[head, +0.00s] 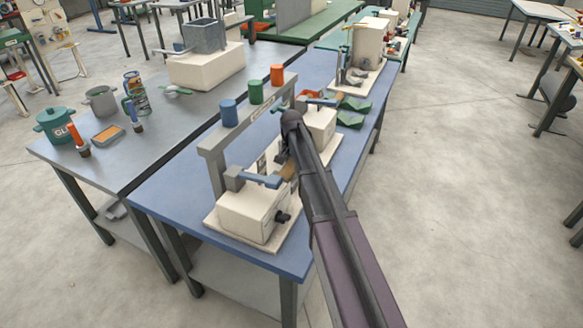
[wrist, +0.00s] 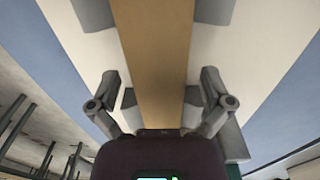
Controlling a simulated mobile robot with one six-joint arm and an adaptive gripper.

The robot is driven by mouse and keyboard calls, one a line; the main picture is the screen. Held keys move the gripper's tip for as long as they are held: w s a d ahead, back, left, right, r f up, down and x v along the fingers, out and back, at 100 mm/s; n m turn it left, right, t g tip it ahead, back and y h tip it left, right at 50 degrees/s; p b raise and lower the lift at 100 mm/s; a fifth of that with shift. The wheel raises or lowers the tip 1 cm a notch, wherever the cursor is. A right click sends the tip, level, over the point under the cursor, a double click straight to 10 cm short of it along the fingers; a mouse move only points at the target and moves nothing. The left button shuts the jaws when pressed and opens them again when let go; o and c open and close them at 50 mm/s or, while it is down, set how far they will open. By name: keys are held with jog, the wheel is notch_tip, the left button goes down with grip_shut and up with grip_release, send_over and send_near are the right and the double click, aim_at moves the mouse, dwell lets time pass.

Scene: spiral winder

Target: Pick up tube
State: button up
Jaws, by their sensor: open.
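The tan tube (wrist: 155,50) runs up the middle of the wrist view, from the top edge down to my gripper's body. In the head view a short tan piece of it (head: 288,171) shows beside my arm, at the spiral winder (head: 252,215) on the blue table. My gripper (wrist: 160,84) is open, with one finger on each side of the tube and a visible gap on both sides in the picture. Depth to the tube is hard to judge. In the head view my arm hides the fingers and most of the tube.
A grey frame (head: 214,150) with blue, green and red cylinders stands over the winder. Blue crank handles (head: 258,178) stick out near my arm. The grey table (head: 110,150) at left holds pots and tools. Open floor (head: 460,200) lies to the right.

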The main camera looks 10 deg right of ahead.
dwell(0.4)
jog(key=c, duration=1.2)
jog(key=shift+r, duration=0.2)
notch_tip(320, 180, up, 10)
jog(key=p, duration=1)
jog(key=shift+f, duration=0.15)
